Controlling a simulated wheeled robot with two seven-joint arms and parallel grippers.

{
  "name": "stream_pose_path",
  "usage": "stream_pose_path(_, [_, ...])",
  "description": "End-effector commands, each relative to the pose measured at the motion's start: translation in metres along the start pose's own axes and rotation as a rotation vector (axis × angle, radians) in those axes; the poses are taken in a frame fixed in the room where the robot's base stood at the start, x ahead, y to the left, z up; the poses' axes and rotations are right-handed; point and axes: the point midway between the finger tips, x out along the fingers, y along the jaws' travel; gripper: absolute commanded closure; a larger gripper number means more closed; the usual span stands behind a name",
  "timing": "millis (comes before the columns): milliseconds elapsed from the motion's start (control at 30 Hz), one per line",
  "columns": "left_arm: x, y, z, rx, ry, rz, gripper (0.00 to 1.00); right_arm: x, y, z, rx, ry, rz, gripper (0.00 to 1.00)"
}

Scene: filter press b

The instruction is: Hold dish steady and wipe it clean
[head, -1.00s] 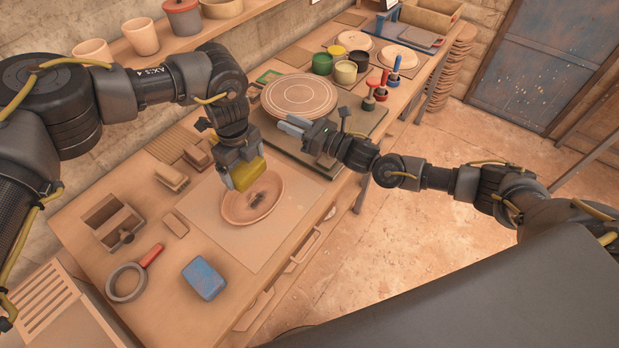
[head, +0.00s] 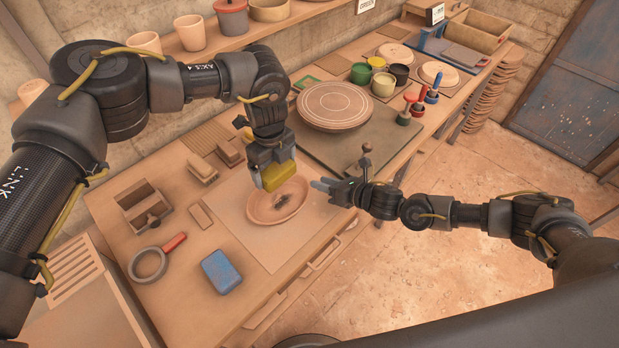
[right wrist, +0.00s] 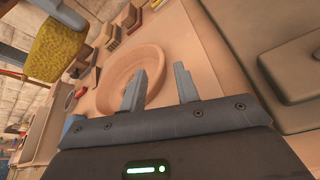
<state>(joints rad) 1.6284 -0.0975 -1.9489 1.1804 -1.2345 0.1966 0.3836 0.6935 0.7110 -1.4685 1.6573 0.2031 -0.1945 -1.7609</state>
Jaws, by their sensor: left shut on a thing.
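A round terracotta dish (head: 258,209) lies on a pale mat (head: 272,252) with a dark smear in its middle. It also shows in the right wrist view (right wrist: 109,96), just beyond the fingers. My left gripper (head: 272,180) is shut on a yellow sponge (head: 283,177) and holds it over the dish's back part; whether the sponge touches the dish, I cannot tell. The sponge shows in the right wrist view (right wrist: 58,48). My right gripper (head: 322,186) is near the dish's right rim. Its two fingers (right wrist: 160,80) stand apart with nothing gripped between them.
A turntable with a disc (head: 337,103) stands behind the right gripper. Colored pots (head: 383,84) stand at the back. The mat's front part is clear.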

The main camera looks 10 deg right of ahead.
Motion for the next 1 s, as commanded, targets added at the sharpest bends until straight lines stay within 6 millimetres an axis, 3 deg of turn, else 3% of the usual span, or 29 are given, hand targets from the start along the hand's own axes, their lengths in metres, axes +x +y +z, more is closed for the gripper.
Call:
stream_pose_path(200, [0.0, 0.0, 0.0, 0.0, 0.0, 0.0, 0.28, 0.042, 0.001, 0.001, -0.001, -0.002, 0.002, 0.69])
stream_pose_path(400, [0.0, 0.0, 0.0, 0.0, 0.0, 0.0, 0.28, 0.067, 0.001, 0.001, 0.0, -0.001, 0.001, 0.69])
stream_pose_path(833, [0.0, 0.0, 0.0, 0.0, 0.0, 0.0, 0.28, 0.076, 0.0, 0.001, 0.0, -0.001, 0.001, 0.69])
stream_pose_path(1000, [0.0, 0.0, 0.0, 0.0, 0.0, 0.0, 0.28, 0.076, 0.0, 0.001, 0.0, -0.001, 0.001, 0.88])
